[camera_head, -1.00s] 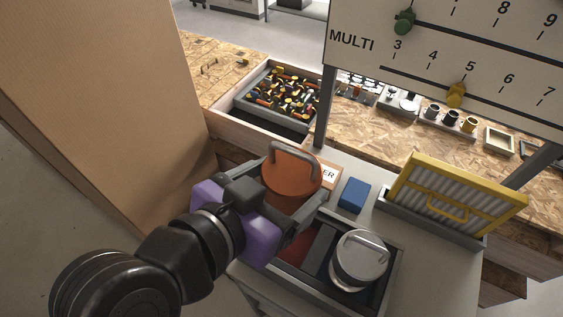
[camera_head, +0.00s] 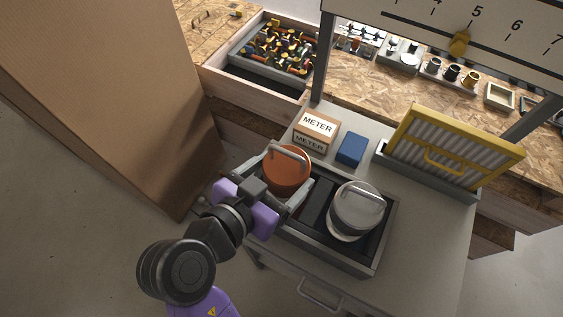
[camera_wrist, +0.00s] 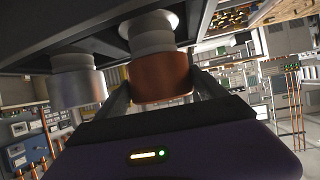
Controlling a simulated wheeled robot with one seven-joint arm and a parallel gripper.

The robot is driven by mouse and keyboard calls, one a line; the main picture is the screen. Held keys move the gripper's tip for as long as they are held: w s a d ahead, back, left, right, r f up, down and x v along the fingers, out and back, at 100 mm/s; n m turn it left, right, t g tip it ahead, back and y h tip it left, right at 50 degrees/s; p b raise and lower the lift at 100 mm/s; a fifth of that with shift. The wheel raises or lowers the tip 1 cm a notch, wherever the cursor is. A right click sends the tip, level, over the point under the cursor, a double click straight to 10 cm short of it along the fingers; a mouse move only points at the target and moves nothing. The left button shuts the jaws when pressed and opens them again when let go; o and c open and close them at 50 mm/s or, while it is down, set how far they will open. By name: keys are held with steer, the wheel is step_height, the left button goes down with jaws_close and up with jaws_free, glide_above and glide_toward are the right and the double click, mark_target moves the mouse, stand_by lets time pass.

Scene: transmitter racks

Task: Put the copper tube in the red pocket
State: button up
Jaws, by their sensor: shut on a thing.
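The copper tube (camera_head: 287,168), an orange-brown cylinder with a grey handle on top, is between the fingers of my gripper (camera_head: 283,180), which is shut on it. It is over the left part of a dark tray (camera_head: 386,238). The red pocket is mostly hidden beneath the tube and gripper. A silver tube (camera_head: 355,208) stands upright in the tray's right part. In the wrist view the copper tube (camera_wrist: 160,77) has a white lower body close to the dark tray surface. I cannot tell whether it touches the pocket floor.
A METER box (camera_head: 317,127) and a blue block (camera_head: 352,149) stand behind the tray. A yellow-framed filter (camera_head: 455,145) stands at right. A large brown panel (camera_head: 110,90) rises at left. An open drawer of parts (camera_head: 275,45) lies behind.

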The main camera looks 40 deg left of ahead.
steer(key=shift+f, duration=0.25)
steer(key=shift+f, duration=0.15)
steer(key=o, duration=2)
steer(key=shift+f, duration=0.15)
steer(key=shift+s+r, duration=0.1)
steer(key=shift+r, duration=0.1)
steer(key=b+v, duration=0.1)
steer(key=v, duration=1)
steer(key=shift+s+r, duration=0.2)
steer(key=shift+s, duration=0.15)
